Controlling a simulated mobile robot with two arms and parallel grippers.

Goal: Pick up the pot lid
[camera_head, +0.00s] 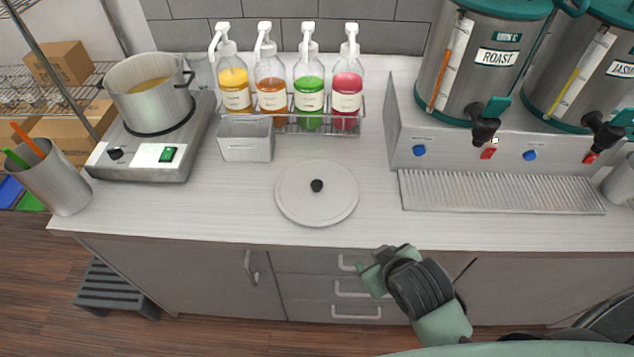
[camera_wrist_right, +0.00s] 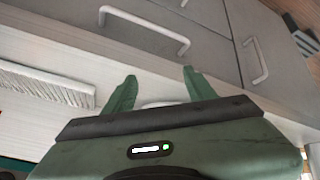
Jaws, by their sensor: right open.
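The pot lid (camera_head: 316,193) is a round, pale grey disc with a small black knob (camera_head: 317,185) in its middle. It lies flat on the white countertop near the front edge, in the middle of the head view. My right gripper (camera_head: 372,267) is in front of the counter edge, below and right of the lid, and apart from it. In the right wrist view its two green fingers (camera_wrist_right: 158,88) are spread with nothing clearly held between them. A pale curved edge shows between the fingers, but I cannot tell what it is. My left gripper is not in view.
An open pot (camera_head: 150,100) with yellow liquid stands on a burner (camera_head: 150,150) at the left. Several pump bottles (camera_head: 309,95) in a rack and a metal container (camera_head: 246,140) stand behind the lid. Drink dispensers (camera_head: 480,65) with a drip tray (camera_head: 500,192) are at the right. The counter around the lid is clear.

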